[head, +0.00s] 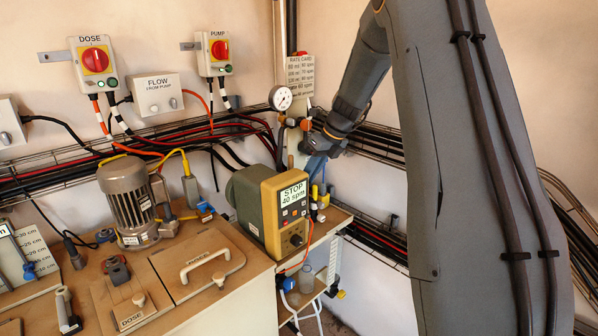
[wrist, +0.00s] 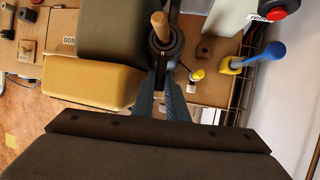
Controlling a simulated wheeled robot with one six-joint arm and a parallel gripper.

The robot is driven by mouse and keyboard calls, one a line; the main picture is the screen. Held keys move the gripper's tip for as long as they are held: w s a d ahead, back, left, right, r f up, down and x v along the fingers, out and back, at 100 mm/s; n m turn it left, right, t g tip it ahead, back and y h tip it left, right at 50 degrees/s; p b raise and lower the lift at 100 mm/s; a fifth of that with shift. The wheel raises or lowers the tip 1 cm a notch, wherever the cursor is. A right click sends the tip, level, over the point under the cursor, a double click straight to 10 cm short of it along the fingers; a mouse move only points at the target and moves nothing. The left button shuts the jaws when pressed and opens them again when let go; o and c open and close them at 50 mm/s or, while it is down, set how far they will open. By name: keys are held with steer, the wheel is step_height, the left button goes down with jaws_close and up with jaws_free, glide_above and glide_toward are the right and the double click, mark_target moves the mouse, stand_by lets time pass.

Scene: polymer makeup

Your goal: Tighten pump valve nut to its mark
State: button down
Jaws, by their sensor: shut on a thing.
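The dosing pump (head: 275,210) has a yellow front with a display reading STOP 40 spm and a grey-green rear body. In the wrist view its yellow housing (wrist: 92,84) lies left of my gripper (wrist: 163,75). In the head view my gripper (head: 317,162) points down behind and right of the pump. The collar and any mark are hidden there, and I cannot make out a mark in the wrist view.
A pressure gauge (head: 281,98) and a rate card (head: 299,76) are close beside my arm. A blue lever with a yellow base (wrist: 264,53) is right of my gripper in the wrist view. The electric motor (head: 130,200) and a lidded hatch (head: 197,266) are left of the pump.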

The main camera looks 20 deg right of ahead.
steer(key=shift+s+a+m, duration=0.1)
steer(key=shift+a+m, duration=0.1)
steer(key=shift+m, duration=0.2)
steer(key=c, duration=1.7)
jaws_free()
steer(key=shift+c, duration=0.2)
